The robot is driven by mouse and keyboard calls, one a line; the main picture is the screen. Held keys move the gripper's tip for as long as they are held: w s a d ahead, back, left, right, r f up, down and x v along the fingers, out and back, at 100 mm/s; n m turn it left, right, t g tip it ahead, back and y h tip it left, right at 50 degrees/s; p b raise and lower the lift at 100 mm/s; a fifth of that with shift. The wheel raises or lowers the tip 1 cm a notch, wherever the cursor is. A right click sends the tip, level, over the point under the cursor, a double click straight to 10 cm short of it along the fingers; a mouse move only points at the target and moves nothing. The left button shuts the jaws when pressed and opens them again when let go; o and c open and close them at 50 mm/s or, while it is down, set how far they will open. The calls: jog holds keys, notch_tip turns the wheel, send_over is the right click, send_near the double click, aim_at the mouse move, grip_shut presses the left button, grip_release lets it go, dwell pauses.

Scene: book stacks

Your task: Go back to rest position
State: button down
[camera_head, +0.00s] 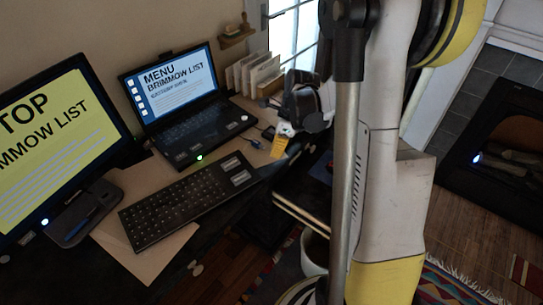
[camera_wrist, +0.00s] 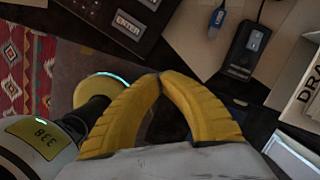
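My gripper (camera_head: 281,146) is at the right end of the desk in the head view, near the keyboard's right side. In the wrist view, the two yellow fingers of my gripper (camera_wrist: 161,76) come together at their tips, with nothing seen held between them. Below the fingers are part of the desk and a patterned rug (camera_wrist: 22,75). My arm fills much of the middle and right of the head view and hides what is behind it.
On the desk are a monitor (camera_head: 50,135), a laptop (camera_head: 190,128), a black keyboard (camera_head: 185,200) and upright books (camera_head: 250,75). A blue cable plug (camera_wrist: 217,18) and a black device (camera_wrist: 245,48) are near my fingers. A fireplace (camera_head: 505,150) is at right. A white bin (camera_head: 313,254) stands below the desk.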

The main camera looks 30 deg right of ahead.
jog(key=s+a+r+n+t+h, duration=0.1)
jog(key=s+a+r+n+t, duration=0.1)
jog(key=s+a+r+n, duration=0.5)
jog(key=s+a+r+n+t+h, duration=0.1)
jog(key=s+a+r+n+t, duration=0.2)
jog(key=n, duration=1.6)
jog(key=shift+s+a+r, duration=1.9)
jog(key=shift+a+r, duration=1.4)
jog(key=shift+a, duration=0.25)
